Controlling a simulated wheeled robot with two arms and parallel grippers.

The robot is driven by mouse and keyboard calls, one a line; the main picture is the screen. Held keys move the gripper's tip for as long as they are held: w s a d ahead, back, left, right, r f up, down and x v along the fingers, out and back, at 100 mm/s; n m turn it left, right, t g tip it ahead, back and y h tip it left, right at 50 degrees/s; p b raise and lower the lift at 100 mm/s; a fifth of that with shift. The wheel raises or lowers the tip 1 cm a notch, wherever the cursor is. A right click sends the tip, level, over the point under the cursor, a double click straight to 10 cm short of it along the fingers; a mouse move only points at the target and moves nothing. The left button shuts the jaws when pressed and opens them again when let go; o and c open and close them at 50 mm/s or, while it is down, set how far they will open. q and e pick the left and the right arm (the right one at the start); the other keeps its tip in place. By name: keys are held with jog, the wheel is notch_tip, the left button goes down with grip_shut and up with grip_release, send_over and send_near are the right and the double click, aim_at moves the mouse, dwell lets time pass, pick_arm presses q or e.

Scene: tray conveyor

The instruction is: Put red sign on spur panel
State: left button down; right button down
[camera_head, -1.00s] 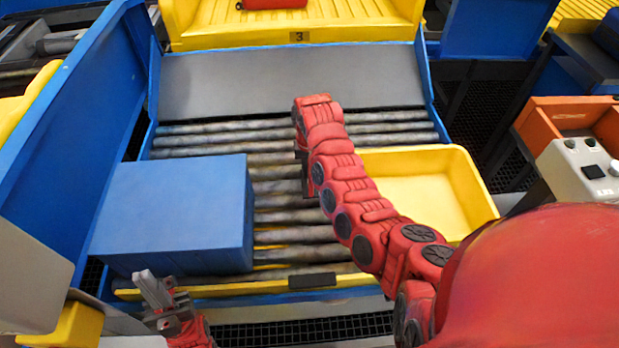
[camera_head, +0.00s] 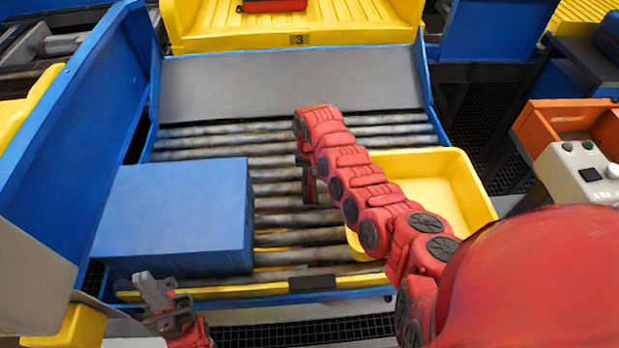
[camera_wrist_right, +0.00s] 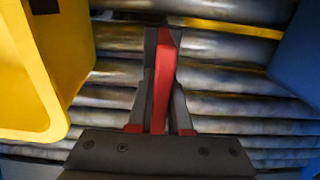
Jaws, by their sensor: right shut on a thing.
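My right gripper (camera_wrist_right: 162,80) is shut on a thin red piece (camera_wrist_right: 162,75), seen edge-on in the right wrist view, which looks like the red sign. Its face is hidden. In the head view my right gripper (camera_head: 308,182) hangs over the rollers, between the blue box and the yellow tray, mostly hidden by the arm. My left gripper (camera_head: 160,297) is low at the left, in front of the blue box; its finger gap is unclear. I cannot tell for certain which surface is the spur panel; a bare grey sloped panel (camera_head: 290,85) stands behind the rollers.
A blue box (camera_head: 175,215) sits on the rollers (camera_head: 295,219) at left; a yellow tray (camera_head: 462,195) sits at right, partly behind my arm. A yellow platform marked 3 (camera_head: 300,40) is at the back. A control box (camera_head: 580,172) and orange bin (camera_head: 545,120) stand at right.

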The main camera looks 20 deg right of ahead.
jog(key=c, duration=0.8)
grip_release()
jog(key=shift+f, duration=0.1)
jog(key=shift+c, duration=0.2)
